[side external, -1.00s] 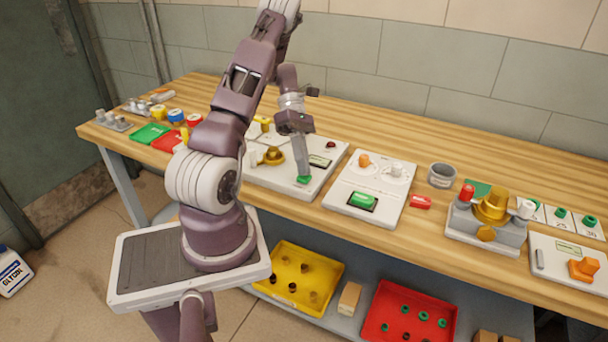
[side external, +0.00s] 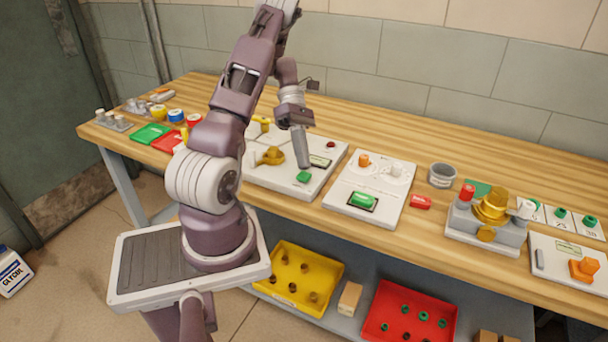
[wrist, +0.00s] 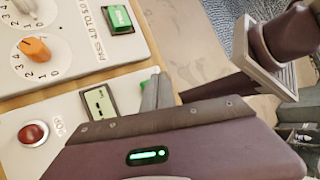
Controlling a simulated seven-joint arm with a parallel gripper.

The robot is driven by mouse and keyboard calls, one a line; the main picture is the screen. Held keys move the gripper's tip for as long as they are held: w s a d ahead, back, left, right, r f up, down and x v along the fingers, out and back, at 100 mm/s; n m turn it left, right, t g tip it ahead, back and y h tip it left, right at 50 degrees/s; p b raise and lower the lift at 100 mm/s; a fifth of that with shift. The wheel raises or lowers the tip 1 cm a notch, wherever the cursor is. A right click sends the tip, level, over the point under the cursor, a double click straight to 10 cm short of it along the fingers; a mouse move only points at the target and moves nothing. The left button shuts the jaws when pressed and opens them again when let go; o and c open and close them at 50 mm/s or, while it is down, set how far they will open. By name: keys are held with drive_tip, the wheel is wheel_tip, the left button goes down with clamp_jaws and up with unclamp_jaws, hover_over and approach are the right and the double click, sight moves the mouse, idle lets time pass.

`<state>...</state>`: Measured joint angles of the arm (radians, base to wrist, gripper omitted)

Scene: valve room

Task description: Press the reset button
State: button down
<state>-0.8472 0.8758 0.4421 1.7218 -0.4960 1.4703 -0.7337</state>
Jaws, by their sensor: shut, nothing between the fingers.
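A green button (side external: 303,177) sits near the front edge of a white panel (side external: 268,177). My gripper (side external: 304,164) is shut and empty, pointing down, with its tips just above and behind the green button and apart from it. In the wrist view the grey fingers (wrist: 157,92) largely hide that button. A round red button (side external: 331,144) is at the back right of the same panel; it also shows in the wrist view (wrist: 33,133). I cannot read a reset label on either. A small display (side external: 320,160) lies between them.
A yellow valve handle (side external: 271,156) stands on the same panel, left of my gripper. To the right, another white panel (side external: 345,207) carries an orange knob (side external: 364,160) and a green rocker (side external: 363,200). A red block (side external: 420,202) and a grey ring (side external: 441,175) lie beyond it.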

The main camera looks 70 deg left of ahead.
sight(303, 172)
drive_tip(key=shift+r, duration=2.55)
drive_tip(key=w+d+r+m+y, duration=0.2)
drive_tip(key=d+r+m+y, duration=0.3)
drive_tip(key=d+r+m, duration=0.8)
drive_tip(key=s+d+m+t+y, duration=0.4)
drive_tip(key=s+d+m+t, duration=0.2)
drive_tip(key=s+d+m, duration=0.3)
drive_tip(key=d+m, duration=0.4)
drive_tip(key=shift+s+r, duration=0.15)
drive_tip(key=shift+r, duration=0.05)
